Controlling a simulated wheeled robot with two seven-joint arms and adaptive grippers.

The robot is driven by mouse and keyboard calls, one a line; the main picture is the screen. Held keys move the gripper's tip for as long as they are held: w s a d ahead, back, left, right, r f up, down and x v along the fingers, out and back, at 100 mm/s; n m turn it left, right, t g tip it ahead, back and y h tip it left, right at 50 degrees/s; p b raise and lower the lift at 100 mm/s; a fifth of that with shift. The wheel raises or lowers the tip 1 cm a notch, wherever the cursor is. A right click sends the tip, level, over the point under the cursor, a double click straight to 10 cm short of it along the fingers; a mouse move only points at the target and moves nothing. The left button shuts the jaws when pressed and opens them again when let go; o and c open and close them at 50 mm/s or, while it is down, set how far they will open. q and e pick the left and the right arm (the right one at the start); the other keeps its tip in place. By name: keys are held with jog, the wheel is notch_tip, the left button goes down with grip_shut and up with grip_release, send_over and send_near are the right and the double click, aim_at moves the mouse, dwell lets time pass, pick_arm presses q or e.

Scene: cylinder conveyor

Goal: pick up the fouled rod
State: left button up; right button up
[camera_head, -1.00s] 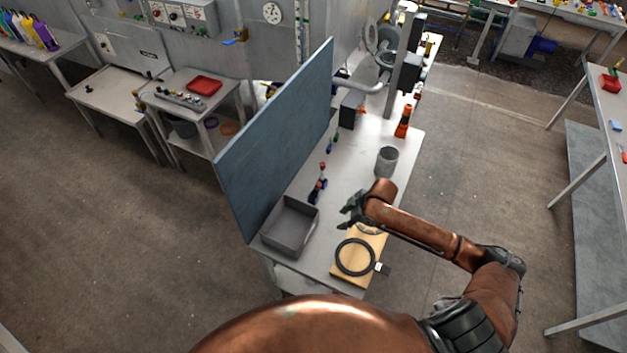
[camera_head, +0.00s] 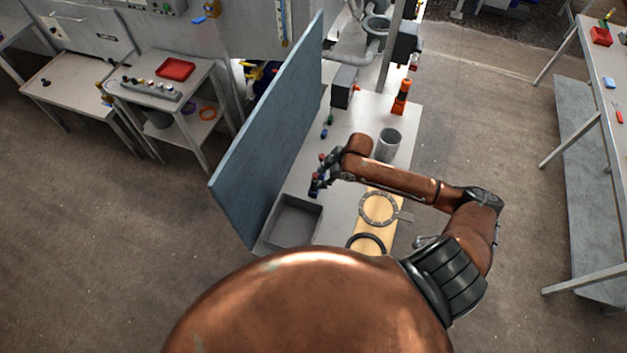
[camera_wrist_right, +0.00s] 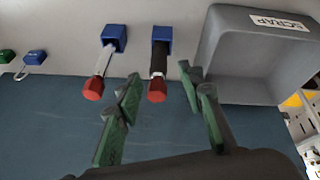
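Two red-capped rods stick out of blue holders in the right wrist view. One rod is pale (camera_wrist_right: 103,63); the other is the dark, fouled-looking rod (camera_wrist_right: 158,62), with a red end (camera_wrist_right: 157,91). My right gripper (camera_wrist_right: 162,84) has its green fingers spread, with the dark rod's red end appearing between the fingertips. I cannot tell how far off it is. In the head view, my right gripper (camera_head: 330,174) is by the rod holders (camera_head: 315,187), partly covering them. My left gripper is not in view.
A grey bin labelled SCRAP (camera_wrist_right: 264,62) stands close beside the rods; it also shows in the head view (camera_head: 318,226). A blue panel (camera_head: 265,140) borders the bench on the left. A grey cup (camera_head: 389,146) and a wooden board with rings (camera_head: 397,207) are nearby.

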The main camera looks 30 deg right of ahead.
aim_at(314, 184)
jog(key=shift+x, duration=0.8)
jog(key=x, duration=0.1)
jog(key=p+x, duration=0.1)
jog(key=x, duration=0.2)
jog(key=shift+s+f+p, duration=0.2)
jog(key=shift+f+p, duration=0.1)
jog(key=shift+p, duration=0.05)
jog(key=shift+w+a+f, duration=0.1)
jog(key=shift+a+f, duration=0.05)
jog(key=shift+f, duration=0.35)
jog(key=shift+c, duration=0.6)
grip_shut()
